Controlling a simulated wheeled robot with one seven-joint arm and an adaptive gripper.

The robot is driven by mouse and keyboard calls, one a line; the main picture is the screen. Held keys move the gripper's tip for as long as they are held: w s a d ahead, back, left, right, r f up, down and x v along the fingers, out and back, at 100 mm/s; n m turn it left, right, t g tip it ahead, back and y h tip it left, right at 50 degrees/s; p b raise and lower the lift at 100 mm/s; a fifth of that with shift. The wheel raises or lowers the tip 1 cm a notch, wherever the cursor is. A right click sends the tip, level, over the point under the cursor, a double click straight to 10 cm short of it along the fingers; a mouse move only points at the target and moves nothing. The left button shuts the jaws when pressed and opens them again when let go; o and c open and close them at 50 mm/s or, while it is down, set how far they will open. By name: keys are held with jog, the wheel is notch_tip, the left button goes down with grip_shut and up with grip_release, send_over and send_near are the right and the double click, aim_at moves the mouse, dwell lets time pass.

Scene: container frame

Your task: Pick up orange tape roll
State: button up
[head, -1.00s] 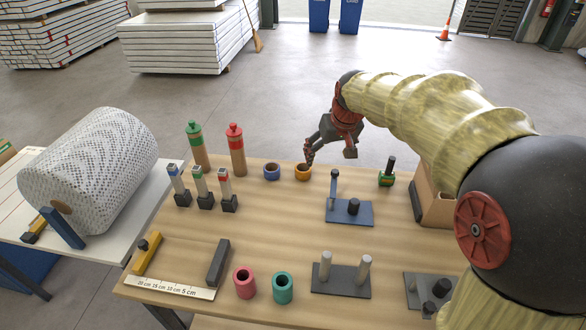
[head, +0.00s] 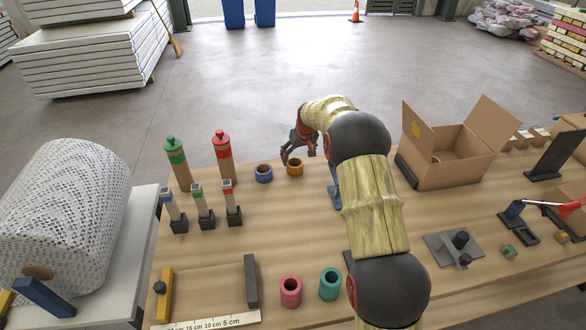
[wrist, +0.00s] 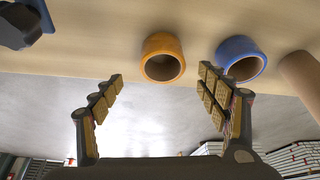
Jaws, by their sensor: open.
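The orange tape roll (head: 295,167) stands at the far edge of the wooden table, just right of a blue tape roll (head: 264,173). My gripper (head: 298,156) is at the far side of the table, close to the orange roll, with its fingers apart. In the wrist view, the orange roll (wrist: 162,58) shows ahead of and between the two open fingers (wrist: 160,85), with nothing held. The blue roll (wrist: 241,59) is just beyond the right finger there. Whether a finger touches the orange roll cannot be told.
Green-capped (head: 177,163) and red-capped (head: 222,157) cylinders stand left of the rolls. Pink (head: 290,291) and teal (head: 330,284) rolls stand at the near edge. An open cardboard box (head: 450,165) is on the right.

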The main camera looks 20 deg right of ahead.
aim_at(295, 163)
jog(key=b+x, duration=0.1)
jog(key=x, duration=0.5)
jog(key=shift+s+a+f+b, duration=0.1)
jog(key=shift+s+a+b, duration=0.1)
jog(key=shift+b, duration=0.15)
jog(key=shift+c, duration=1.3)
jog(key=c, duration=1)
